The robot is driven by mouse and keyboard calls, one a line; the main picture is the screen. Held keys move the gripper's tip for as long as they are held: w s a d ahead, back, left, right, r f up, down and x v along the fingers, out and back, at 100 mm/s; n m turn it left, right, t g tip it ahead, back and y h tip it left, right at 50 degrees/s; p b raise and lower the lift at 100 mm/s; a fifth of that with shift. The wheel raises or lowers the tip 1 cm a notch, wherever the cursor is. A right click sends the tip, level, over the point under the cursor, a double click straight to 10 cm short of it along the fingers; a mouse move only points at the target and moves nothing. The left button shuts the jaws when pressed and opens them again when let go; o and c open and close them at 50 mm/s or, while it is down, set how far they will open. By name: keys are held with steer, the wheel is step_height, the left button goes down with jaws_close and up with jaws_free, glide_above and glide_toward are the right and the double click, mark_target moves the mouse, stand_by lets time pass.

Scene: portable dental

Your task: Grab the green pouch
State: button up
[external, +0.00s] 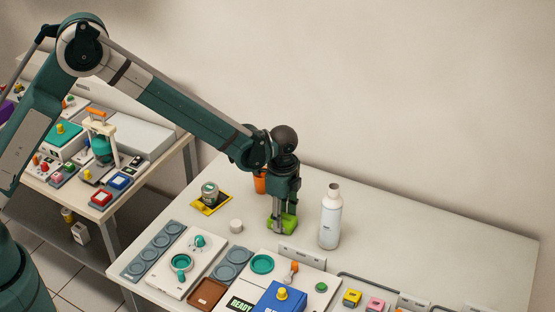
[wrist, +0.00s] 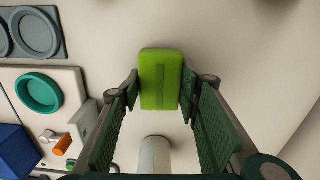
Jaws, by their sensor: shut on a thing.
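The green pouch (wrist: 161,78) is a bright lime-green, rounded rectangular block. In the wrist view it sits between the fingertips of my gripper (wrist: 160,90), which touch or nearly touch its two sides. In the external view the pouch (external: 283,224) shows at the lower end of my gripper (external: 283,212), partly hidden by the fingers. My gripper points down and is shut on the pouch. The pouch is at or close to the white table top; I cannot tell whether it is clear of the surface.
A white bottle (external: 331,218) stands just right of the pouch. An orange cup (external: 260,182) is behind my gripper. A small white cup (external: 236,226) and a jar (external: 210,192) are to the left. Trays and a blue box (external: 278,300) fill the front; the table's right back is clear.

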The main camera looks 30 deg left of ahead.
steer(key=shift+r, duration=0.15)
step_height(320, 180, up, 10)
steer(key=shift+f+p, duration=0.15)
steer(key=shift+p, duration=0.25)
